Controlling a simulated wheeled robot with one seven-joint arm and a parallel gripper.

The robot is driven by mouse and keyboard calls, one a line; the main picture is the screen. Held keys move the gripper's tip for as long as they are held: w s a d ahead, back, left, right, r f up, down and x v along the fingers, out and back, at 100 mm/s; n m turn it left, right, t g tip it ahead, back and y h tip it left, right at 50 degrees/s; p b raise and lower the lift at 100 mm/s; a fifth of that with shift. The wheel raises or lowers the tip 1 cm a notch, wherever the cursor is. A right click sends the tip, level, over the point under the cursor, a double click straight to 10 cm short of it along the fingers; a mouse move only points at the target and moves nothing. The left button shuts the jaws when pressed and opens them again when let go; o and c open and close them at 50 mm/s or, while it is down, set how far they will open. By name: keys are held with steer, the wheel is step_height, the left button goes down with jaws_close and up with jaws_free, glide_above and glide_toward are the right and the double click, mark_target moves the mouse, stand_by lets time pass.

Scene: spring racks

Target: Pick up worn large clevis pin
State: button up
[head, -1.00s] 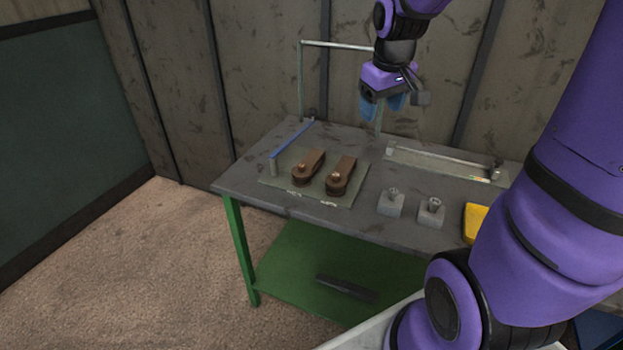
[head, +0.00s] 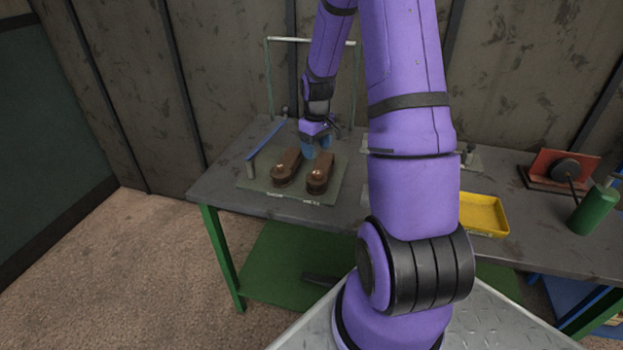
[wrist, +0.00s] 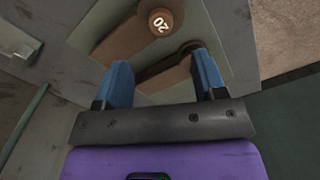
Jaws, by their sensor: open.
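Two brown clevis blocks, one on the left (head: 287,166) and one on the right (head: 321,174), lie side by side on a grey-green plate (head: 255,184). In the wrist view, a round pin head (wrist: 160,21) marked with digits, which seem to read 20, sits in one block (wrist: 122,42). The other block (wrist: 165,78) has a darker round end partly behind a finger. I cannot tell which pin is the worn one. My gripper (wrist: 163,72) is open and empty, its blue fingers pointing at the blocks. In the head view, it (head: 316,147) is just above their rear ends.
A blue bar (head: 265,141) on posts stands left of the blocks, and a thin frame (head: 310,41) rises behind. A yellow tray (head: 484,213), green bottle (head: 594,210) and red stand (head: 556,170) are to the right. My arm hides the table's middle.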

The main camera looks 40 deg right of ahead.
mark_target(317, 173)
step_height(317, 173, down, 3)
steer(key=shift+f, duration=0.2)
steer(key=shift+s+a+f, duration=0.1)
steer(key=shift+s+f, duration=0.05)
steer(key=shift+f, duration=1.25)
steer(key=shift+s+f, duration=0.1)
steer(key=shift+f, duration=1.25)
steer(key=shift+c, duration=0.2)
steer(key=c, duration=1.1)
